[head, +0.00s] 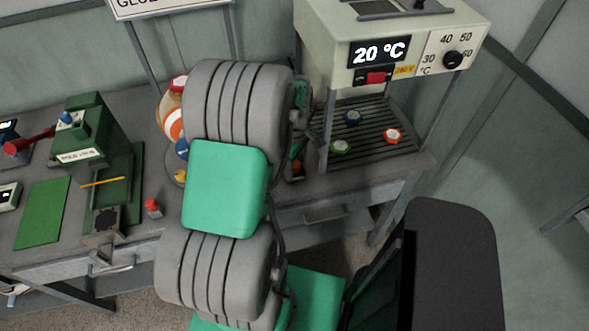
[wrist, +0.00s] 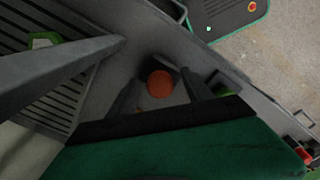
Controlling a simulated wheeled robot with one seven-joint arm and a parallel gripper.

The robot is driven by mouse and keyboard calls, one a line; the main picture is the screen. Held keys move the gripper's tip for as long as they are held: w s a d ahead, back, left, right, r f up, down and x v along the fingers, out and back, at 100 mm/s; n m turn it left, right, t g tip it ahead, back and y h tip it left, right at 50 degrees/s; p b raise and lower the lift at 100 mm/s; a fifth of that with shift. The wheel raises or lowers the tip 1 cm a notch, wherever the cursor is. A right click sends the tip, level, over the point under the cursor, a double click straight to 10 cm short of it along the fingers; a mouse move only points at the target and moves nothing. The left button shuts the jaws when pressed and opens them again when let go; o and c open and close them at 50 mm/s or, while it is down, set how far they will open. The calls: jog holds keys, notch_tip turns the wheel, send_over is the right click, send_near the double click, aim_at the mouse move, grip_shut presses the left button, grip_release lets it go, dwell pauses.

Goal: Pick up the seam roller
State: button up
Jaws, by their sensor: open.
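An orange-red round end (wrist: 160,83), which looks like the seam roller's handle seen end-on, shows in the middle of the wrist view. My gripper (wrist: 158,95) is open, with one dark finger on each side of it. I cannot tell whether either finger touches it. The rest of the roller is hidden, and my arm covers most of the gripper there.
A heater cabinet (head: 393,50) reading 20 °C stands right, on legs over a slatted rack (head: 372,133) with several coloured pieces. A green press (head: 92,135), a green mat (head: 43,212) and a small red-topped item (head: 152,207) are on the bench left of my arm.

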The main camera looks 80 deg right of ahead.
grip_shut()
dwell(0.5)
